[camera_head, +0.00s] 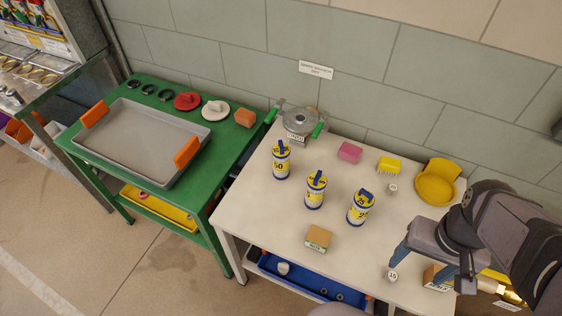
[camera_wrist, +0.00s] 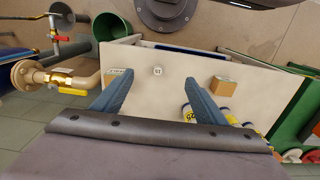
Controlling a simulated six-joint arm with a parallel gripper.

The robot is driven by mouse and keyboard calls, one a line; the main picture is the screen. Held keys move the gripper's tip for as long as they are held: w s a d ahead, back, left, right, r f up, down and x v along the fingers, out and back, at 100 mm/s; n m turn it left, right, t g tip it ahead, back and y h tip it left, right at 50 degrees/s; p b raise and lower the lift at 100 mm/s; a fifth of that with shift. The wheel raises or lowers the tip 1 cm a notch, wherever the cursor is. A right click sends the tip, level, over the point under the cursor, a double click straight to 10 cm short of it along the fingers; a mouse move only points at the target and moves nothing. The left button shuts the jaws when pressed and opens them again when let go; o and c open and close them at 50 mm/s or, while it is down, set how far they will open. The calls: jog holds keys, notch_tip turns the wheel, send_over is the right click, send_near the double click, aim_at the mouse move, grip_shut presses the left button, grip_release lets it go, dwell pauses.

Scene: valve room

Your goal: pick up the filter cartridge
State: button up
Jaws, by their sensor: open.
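A cardboard box (camera_head: 319,238) stands in front of the cartridges. A small white cylinder marked 15 (camera_head: 392,275) is near the front edge. Behind are a pink block (camera_head: 350,152), a yellow brush (camera_head: 389,164), a yellow container (camera_head: 436,188) and a metal fitting (camera_head: 299,121). A green table stands left.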

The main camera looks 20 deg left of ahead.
jog(key=w+a+f+n+t+y+b, duration=0.2)
jog(key=w+a+t+b, duration=0.15)
jog(key=w+a, duration=0.65)
notch_tip(320, 180, up, 2)
jog(key=n+t+y+b, duration=0.3)
jog(key=t+y+b, duration=0.2)
jog(key=t+b, duration=0.7)
send_over(279, 161)
jog(key=s+p, duration=0.1)
jog(key=shift+t, duration=0.45)
jog(key=f, duration=0.6)
jog(key=f+p, duration=0.1)
jog(key=f, duration=0.5)
jog(key=shift+w+d+f, duration=0.1)
jog(key=shift+d+f, duration=0.1)
jog(key=shift+f, duration=0.15)
jog(key=shift+d+p+x, duration=0.2)
jog(key=shift+p+x, duration=0.6)
jog(key=shift+x, duration=2.9)
jog(key=c, duration=1.2)
